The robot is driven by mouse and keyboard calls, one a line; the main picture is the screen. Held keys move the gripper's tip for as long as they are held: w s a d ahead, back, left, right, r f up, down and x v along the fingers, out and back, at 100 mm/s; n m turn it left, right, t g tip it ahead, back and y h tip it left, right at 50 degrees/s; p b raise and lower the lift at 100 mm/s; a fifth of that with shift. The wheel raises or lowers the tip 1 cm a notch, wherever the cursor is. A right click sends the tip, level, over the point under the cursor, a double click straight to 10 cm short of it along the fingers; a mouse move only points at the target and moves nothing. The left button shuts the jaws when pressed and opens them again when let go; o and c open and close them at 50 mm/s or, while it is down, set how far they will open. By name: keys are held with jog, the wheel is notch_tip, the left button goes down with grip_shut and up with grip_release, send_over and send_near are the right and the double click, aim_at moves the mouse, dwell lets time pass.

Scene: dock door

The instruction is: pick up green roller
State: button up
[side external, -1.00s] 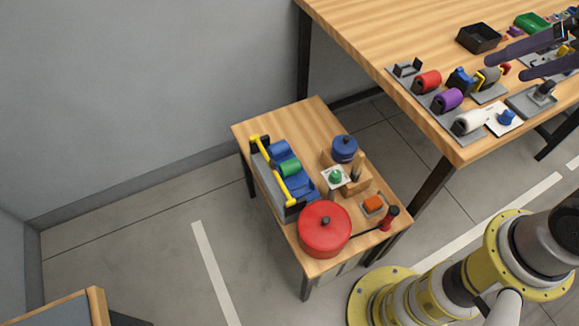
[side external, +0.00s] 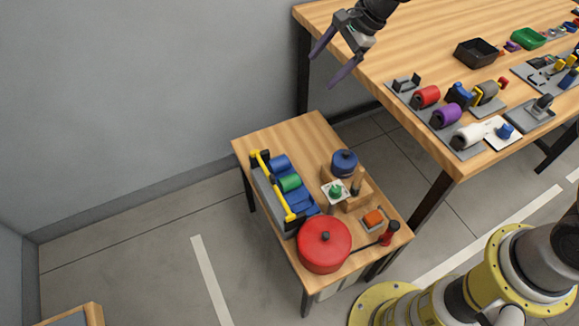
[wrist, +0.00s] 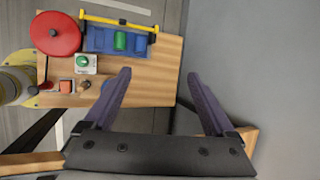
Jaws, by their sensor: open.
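The green roller (side external: 290,183) lies in a blue and grey rack (side external: 272,195) with yellow rails, on the small wooden table. Blue pieces sit on either side of it in the rack. In the wrist view the green roller (wrist: 120,41) shows at the upper left, between blue parts. My gripper (side external: 328,68) is open and empty, high above and behind the small table, near the corner of the large workbench. In the wrist view its two purple fingers (wrist: 163,82) are spread wide, with the roller beyond and left of them.
A red round pot (side external: 324,246) stands beside the rack. A blue pot (side external: 344,162), a green button (side external: 335,190), an orange block (side external: 373,217) and a red-handled tool (side external: 390,232) share the small table (side external: 282,134). The large workbench (side external: 400,40) holds several colored rollers. A grey wall stands close behind.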

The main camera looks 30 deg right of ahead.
notch_tip(320, 180, down, 15)
jog(key=w+a+m+g, duration=0.1)
jog(key=w+a+g, duration=0.1)
jog(key=a, duration=0.1)
jog(key=g, duration=0.2)
send_near(291, 177)
jog(key=x, duration=0.4)
jog(key=shift+s+d+f, duration=0.1)
jog(key=shift+f, duration=0.25)
jog(key=shift+x, duration=2.85)
jog(key=shift+r, duration=0.1)
grip_shut()
